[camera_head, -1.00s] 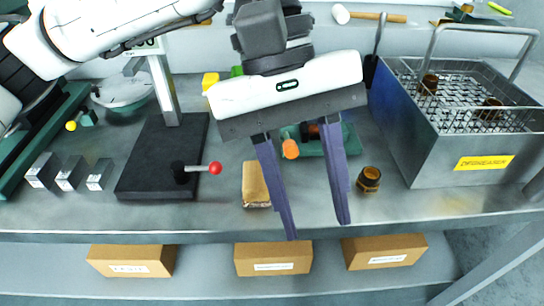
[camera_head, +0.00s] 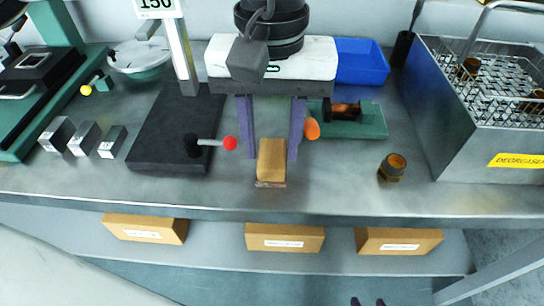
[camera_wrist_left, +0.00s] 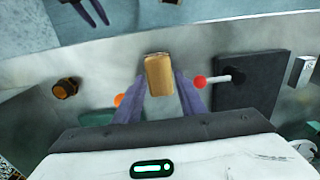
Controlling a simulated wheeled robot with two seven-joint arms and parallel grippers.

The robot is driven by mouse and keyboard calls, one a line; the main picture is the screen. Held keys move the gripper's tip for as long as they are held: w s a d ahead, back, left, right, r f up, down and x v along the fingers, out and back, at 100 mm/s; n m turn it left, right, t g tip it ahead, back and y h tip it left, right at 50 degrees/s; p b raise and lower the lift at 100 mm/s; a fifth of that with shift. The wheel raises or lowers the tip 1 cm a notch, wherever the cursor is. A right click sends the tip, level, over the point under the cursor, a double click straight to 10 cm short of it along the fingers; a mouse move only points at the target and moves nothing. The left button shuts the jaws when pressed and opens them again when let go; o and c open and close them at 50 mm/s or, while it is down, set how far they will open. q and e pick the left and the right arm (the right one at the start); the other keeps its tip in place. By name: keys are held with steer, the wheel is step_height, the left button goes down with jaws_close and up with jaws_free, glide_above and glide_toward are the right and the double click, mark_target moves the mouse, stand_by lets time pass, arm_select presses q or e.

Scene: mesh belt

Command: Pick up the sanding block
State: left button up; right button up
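The sanding block (camera_head: 271,160) is a tan block with a darker underside, lying near the front edge of the metal bench. It also shows in the left wrist view (camera_wrist_left: 158,77). My left gripper (camera_head: 271,155) is open above the bench, its two purple fingers on either side of the block. In the left wrist view the block shows between the fingertips; I cannot tell whether either finger touches it. My right gripper (camera_head: 367,301) shows only its fingertips at the bottom edge, apart and away from the bench; it also shows in the left wrist view (camera_wrist_left: 84,14).
A black plate stand with a red-knobbed lever (camera_head: 230,143) is close on the left. A green fixture with an orange knob (camera_head: 312,129) stands right behind. A brown cup (camera_head: 392,167) and metal degreaser tank (camera_head: 480,150) are to the right. Cartons (camera_head: 285,238) sit below.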

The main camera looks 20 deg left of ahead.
mark_target(272, 153)
arm_select(q)
step_height(272, 153, down, 2)
steer(key=shift+c, duration=0.2)
steer(key=c, duration=0.7)
steer(key=shift+r, duration=0.15)
step_height(272, 153, up, 10)
steer(key=shift+p, duration=0.3)
